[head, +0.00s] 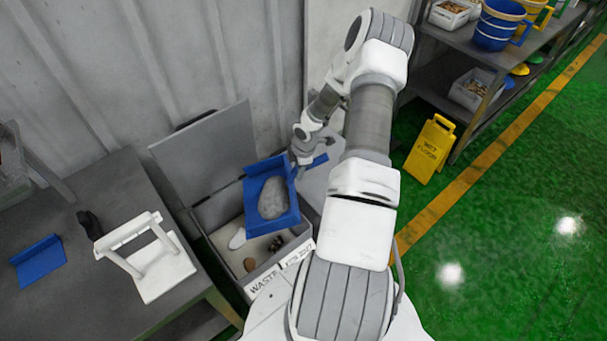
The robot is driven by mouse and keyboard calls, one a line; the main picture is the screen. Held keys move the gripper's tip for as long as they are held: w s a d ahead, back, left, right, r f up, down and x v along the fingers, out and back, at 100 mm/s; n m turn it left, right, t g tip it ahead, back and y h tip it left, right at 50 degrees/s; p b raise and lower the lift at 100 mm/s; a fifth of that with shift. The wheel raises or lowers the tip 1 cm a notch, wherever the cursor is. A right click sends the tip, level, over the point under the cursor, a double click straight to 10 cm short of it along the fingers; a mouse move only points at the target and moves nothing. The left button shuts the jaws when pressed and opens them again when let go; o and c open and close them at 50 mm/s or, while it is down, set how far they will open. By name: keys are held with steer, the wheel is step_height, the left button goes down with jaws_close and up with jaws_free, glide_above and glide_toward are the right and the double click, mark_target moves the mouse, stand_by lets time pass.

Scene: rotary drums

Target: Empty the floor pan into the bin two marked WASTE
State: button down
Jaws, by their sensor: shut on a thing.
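The blue floor pan (288,222) is held over the open bin marked WASTE (264,284), roughly level as far as I can tell. A pale grey rounded patch or lump (272,198) lies in the pan. My gripper (304,157) is shut on the pan at its far right side, by the handle; the fingertips are partly hidden. The bin's grey lid (205,150) stands open at the back left. Inside the bin I see a whitish piece, a brown round piece (249,264) and small dark pieces. The pan hides part of the bin's inside.
A dark table (75,290) at left carries a white stand (150,260) and a blue plate-like piece (38,259). A corrugated wall is behind. At right are a yellow wet-floor sign (430,149) and a shelf (450,40) with buckets. Green floor at right is clear.

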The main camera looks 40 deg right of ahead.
steer(key=shift+w+a+r+g+h+b, duration=0.2)
steer(key=shift+w+a+r+h+b, duration=0.25)
steer(key=shift+b, duration=0.4)
steer(key=shift+w+a+r+g+h+b, duration=0.1)
steer(key=shift+w+a+g+h+b, duration=0.15)
steer(key=shift+a+b, duration=0.45)
steer(key=shift+w+a+r+h+b, duration=0.3)
steer(key=shift+w+a+r+b, duration=0.05)
steer(key=shift+a+b, duration=0.25)
steer(key=w+a+r+g+h+b, duration=0.2)
steer(key=w+a+h, duration=0.1)
steer(key=a, duration=0.3)
steer(key=shift+w+a+r+n, duration=0.3)
steer(key=shift+w+r, duration=0.05)
steer(key=shift+w, duration=0.1)
step_height(320, 180, up, 8)
steer(key=p, duration=0.5)
